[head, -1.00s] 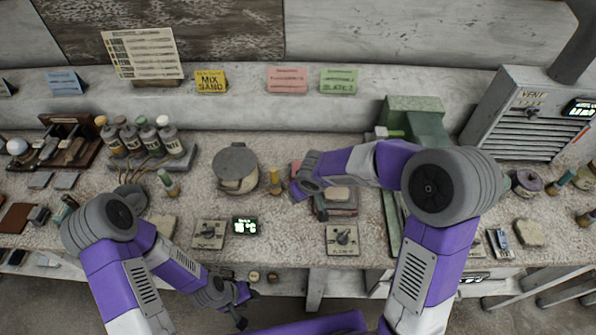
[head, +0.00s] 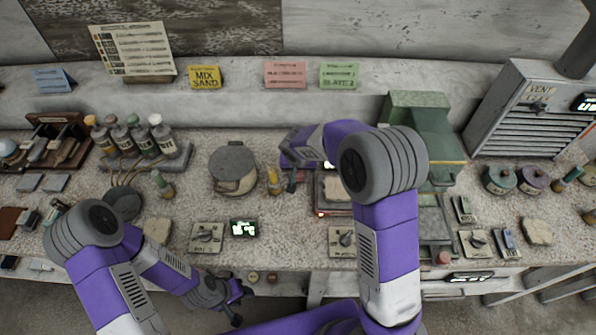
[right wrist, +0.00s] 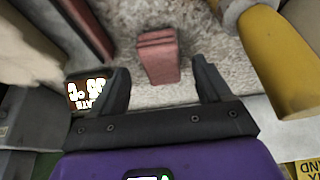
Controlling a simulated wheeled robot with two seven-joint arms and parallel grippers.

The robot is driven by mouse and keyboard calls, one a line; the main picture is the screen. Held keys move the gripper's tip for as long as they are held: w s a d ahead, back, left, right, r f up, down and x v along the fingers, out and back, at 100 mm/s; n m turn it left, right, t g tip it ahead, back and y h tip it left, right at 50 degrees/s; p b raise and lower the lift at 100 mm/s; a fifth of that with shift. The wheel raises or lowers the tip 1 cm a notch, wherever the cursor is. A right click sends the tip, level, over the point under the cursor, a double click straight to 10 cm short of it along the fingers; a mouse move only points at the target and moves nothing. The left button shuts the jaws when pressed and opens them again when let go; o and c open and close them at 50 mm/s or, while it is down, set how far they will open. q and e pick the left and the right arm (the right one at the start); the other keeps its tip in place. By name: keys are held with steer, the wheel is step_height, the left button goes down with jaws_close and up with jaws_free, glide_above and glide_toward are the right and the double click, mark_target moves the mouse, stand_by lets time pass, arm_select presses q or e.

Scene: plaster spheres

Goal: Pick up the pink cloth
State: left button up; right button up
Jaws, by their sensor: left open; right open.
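The pink cloth (right wrist: 158,57), a small folded stack, lies on the speckled bench top in the right wrist view. In the head view I cannot make it out; my right arm covers that area. My right gripper (right wrist: 162,82) is open, its two dark fingers pointing toward the cloth, one on each side of its near end in the picture. The cloth is not held, and I cannot tell how high the fingers are above it. My left gripper (head: 241,305) is open and empty, low in front of the bench edge.
A yellow cylinder (right wrist: 278,65) stands close to the right finger in the wrist view. A lidded grey pot (head: 233,168) is left of the right gripper. A small lit display (right wrist: 87,92) is near the left finger. Bottles (head: 140,138) stand further left.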

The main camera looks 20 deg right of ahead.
steer(key=shift+x, duration=1.05)
steer(key=shift+r, duration=0.1)
steer(key=c, duration=1)
steer(key=shift+c, duration=0.2)
steer(key=shift+s+a+r, duration=0.1)
steer(key=shift+s+r, duration=0.1)
steer(key=shift+r, duration=0.3)
step_height(320, 180, up, 6)
steer(key=shift+r+p, duration=0.1)
steer(key=shift+p, duration=0.7)
steer(key=s+a+b, duration=0.1)
steer(key=s+a, duration=0.1)
steer(key=s, duration=0.7)
steer(key=s+a+b, duration=0.1)
steer(key=s+a, duration=0.2)
steer(key=s, duration=0.7)
steer(key=shift+a+b, duration=0.2)
steer(key=shift+b, duration=0.15)
steer(key=o, duration=0.5)
steer(key=shift+c, duration=0.2)
steer(key=shift+w, duration=0.1)
steer(key=c, duration=0.4)
